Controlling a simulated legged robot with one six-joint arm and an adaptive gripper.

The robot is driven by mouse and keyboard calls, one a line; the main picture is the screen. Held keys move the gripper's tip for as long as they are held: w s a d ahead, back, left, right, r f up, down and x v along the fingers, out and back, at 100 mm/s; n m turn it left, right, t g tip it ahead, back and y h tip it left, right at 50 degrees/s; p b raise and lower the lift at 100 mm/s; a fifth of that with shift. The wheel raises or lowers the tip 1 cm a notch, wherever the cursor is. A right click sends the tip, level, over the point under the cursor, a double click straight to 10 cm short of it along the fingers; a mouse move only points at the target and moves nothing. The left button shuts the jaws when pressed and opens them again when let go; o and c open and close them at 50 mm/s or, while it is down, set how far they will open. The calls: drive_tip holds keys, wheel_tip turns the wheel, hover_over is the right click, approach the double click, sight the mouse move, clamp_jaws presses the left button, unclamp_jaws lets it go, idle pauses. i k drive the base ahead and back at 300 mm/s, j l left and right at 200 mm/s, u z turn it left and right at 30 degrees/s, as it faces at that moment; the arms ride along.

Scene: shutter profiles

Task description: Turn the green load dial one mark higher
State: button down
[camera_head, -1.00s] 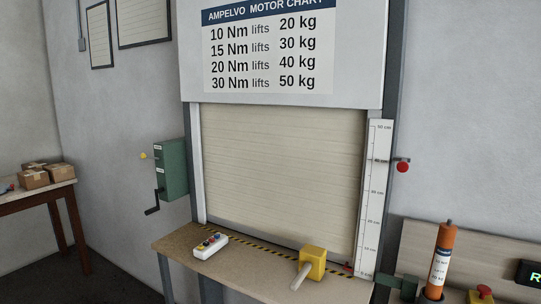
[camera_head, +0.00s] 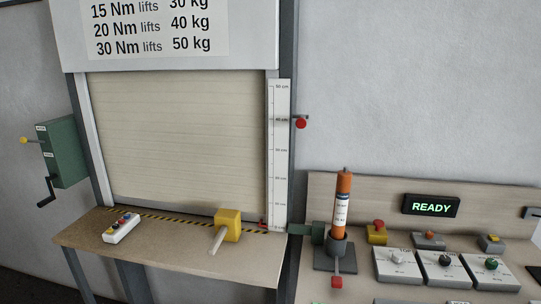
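A dial with a green knob (camera_head: 492,263) sits on a pale sloped panel (camera_head: 507,279) at the lower right. Its marks and label are too small to read, so I cannot tell its setting. Two like panels stand to its left, one with a white knob (camera_head: 398,257) and one with a black knob (camera_head: 445,260). My gripper is not in view.
A display reading READY (camera_head: 431,205) is above the panels. An orange cylinder (camera_head: 342,205) stands upright left of them, near a yellow box with a red button (camera_head: 377,232). A bench (camera_head: 170,256) with a yellow block (camera_head: 228,223) fronts the shutter (camera_head: 180,140).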

sight(491, 264)
drive_tip(key=l+z, duration=0.1)
drive_tip(key=z, duration=1.35)
